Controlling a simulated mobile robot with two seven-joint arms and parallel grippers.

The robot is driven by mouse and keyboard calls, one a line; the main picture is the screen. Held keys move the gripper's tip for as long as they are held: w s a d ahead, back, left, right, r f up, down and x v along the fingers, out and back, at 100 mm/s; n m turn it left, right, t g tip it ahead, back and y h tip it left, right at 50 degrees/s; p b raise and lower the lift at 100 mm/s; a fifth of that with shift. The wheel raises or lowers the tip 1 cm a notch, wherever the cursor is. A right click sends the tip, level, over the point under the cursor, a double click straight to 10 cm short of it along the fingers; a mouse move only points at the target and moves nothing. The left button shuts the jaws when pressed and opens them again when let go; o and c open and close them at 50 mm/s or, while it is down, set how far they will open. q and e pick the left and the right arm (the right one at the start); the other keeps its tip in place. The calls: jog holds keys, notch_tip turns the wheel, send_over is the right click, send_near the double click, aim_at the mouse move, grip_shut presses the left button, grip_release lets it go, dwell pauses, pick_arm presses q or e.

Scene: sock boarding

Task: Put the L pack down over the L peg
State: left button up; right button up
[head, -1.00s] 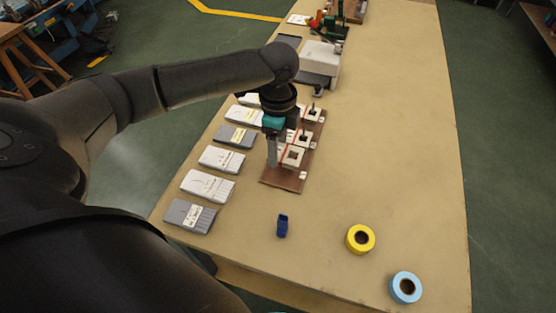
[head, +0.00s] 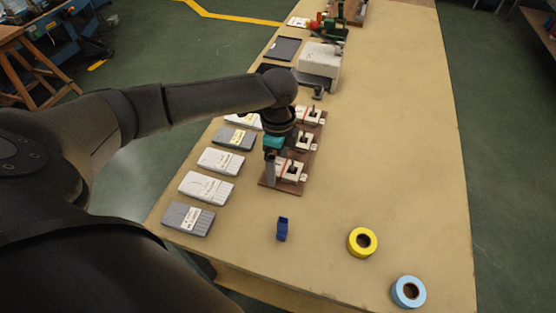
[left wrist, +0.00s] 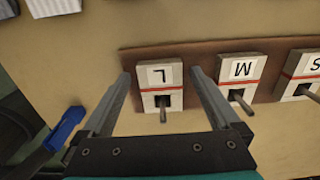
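The L pack (left wrist: 160,78) is a pale block with a red band and an L label. It sits low on the brown board (left wrist: 206,50), with the L peg (left wrist: 163,115) standing up through its dark opening. In the head view the L pack (head: 293,176) is at the near end of the board (head: 267,183). My left gripper (left wrist: 160,72) is open, one finger on each side of the pack with a small gap. In the head view my left gripper (head: 270,172) is beside the pack, partly hiding it. My right gripper is not in view.
An M pack (left wrist: 242,68) and an S pack (left wrist: 306,66) sit on their pegs along the board. Grey and white flat packs (head: 206,188) lie along the left table edge. A blue item (head: 282,229), yellow tape (head: 362,241) and light-blue tape (head: 408,291) lie nearer. The table's right side is clear.

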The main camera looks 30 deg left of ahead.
aim_at(278, 166)
pick_arm(q)
jog(key=shift+r, duration=0.1)
notch_tip(278, 166, up, 12)
jog(key=p, duration=0.3)
jog(key=shift+c, duration=0.2)
dwell(1.2)
